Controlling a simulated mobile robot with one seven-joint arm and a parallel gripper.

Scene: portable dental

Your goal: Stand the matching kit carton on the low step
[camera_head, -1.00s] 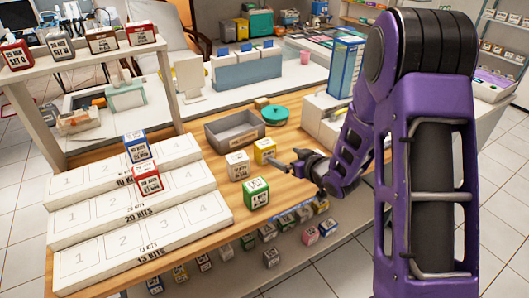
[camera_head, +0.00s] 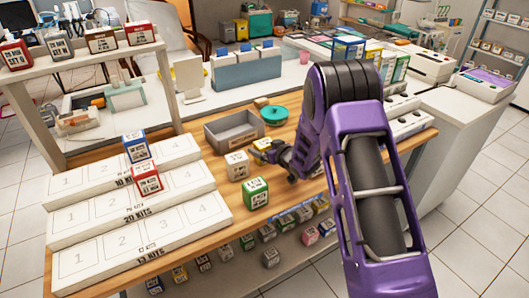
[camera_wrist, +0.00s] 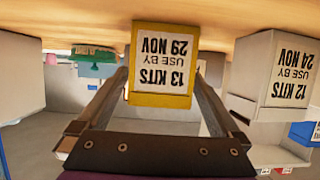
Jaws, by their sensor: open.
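The low step (camera_head: 205,226), labelled 13 KITS, is the front tier of the white stepped stand and its numbered places are empty. A yellow carton (camera_head: 260,146) stands on the wooden counter; in the wrist view it (camera_wrist: 163,65) appears upside down and reads 13 KITS, USE BY 29 NOV. My gripper (camera_head: 275,152) is at the yellow carton, open, with one finger on each side of it in the wrist view (camera_wrist: 160,85). A white carton (camera_head: 237,165) stands beside it; it reads 12 KITS, USE BY 24 NOV in the wrist view (camera_wrist: 285,78).
A green-edged carton (camera_head: 256,193) stands in front of the white one. A grey tray (camera_head: 235,131) and a teal round item (camera_head: 275,114) lie behind. A blue carton (camera_head: 136,146) and a red carton (camera_head: 146,178) stand on the upper tiers. More cartons sit on a shelf below.

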